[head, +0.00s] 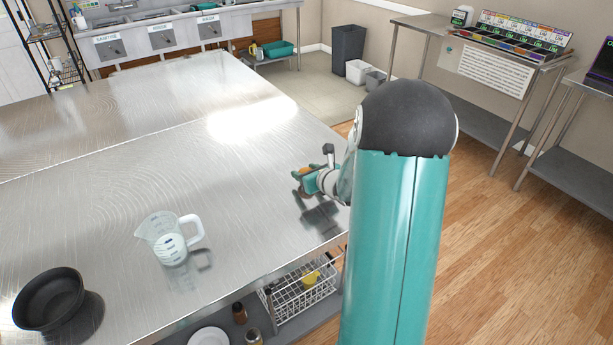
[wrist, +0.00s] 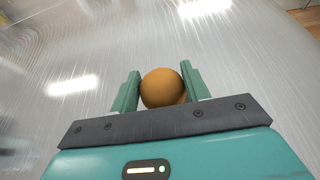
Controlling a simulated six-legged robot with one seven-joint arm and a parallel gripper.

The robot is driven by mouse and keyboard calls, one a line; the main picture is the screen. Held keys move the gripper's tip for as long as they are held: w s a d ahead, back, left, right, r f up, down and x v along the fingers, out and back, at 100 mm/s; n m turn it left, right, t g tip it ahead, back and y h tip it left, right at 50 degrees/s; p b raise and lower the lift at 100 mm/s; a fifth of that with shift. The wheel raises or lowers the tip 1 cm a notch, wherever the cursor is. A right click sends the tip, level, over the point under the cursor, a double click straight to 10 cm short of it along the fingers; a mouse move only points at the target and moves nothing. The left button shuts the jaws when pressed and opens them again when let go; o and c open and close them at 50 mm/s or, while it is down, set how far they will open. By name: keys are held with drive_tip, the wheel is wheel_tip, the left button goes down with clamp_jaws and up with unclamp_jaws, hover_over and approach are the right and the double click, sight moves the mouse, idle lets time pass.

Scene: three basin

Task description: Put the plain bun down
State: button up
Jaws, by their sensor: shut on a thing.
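The plain bun (wrist: 163,88) is round and golden brown, and it sits between the two fingers of my gripper (wrist: 160,90) in the wrist view. My gripper is shut on it, with a teal finger against each side. In the head view my gripper (head: 304,177) is over the right part of the steel table (head: 190,130), and only a small orange-brown bit of the bun (head: 306,170) shows. A dark shadow or reflection lies on the table below my gripper. I cannot tell exactly how high the bun is above the steel.
A clear measuring jug (head: 170,240) stands on the table at the left front, and a black bowl (head: 48,299) is at the front left corner. The steel around my gripper is clear. The table's right edge is close to my gripper. A wire basket (head: 300,292) is on the shelf below.

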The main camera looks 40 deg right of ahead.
drive_tip(key=shift+f, duration=0.7)
drive_tip(key=shift+f, duration=0.15)
drive_tip(key=o, duration=1)
